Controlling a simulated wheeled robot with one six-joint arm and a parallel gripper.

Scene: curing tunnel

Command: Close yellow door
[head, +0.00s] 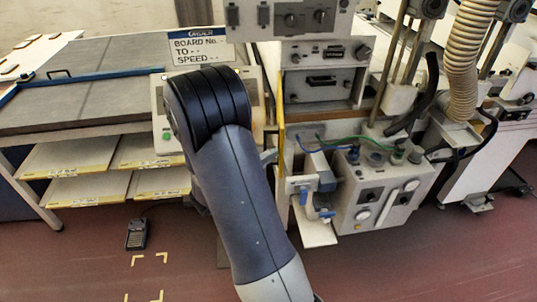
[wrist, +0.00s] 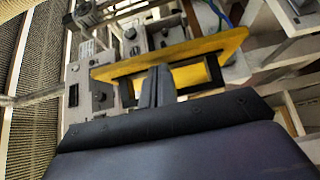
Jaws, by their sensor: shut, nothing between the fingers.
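The yellow door (head: 281,112) shows in the head view as a thin upright strip, seen nearly edge-on, at the left side of the grey machine front. It stands out from the machine, so it is open. In the wrist view the yellow door (wrist: 205,47) is a slanted yellow panel with a dark-framed part below its upper edge. My gripper (wrist: 157,85) is shut and empty, with its fingers pointing at the door and overlapping its lower part. I cannot tell whether they touch it. In the head view my arm hides most of the gripper.
A control unit (head: 362,195) with knobs and coloured cables sits right of the door. A bench with a grey top (head: 90,85) and shelves stands at the left. A small dark pedal (head: 137,234) lies on the red floor (head: 420,265), which is mostly clear in front.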

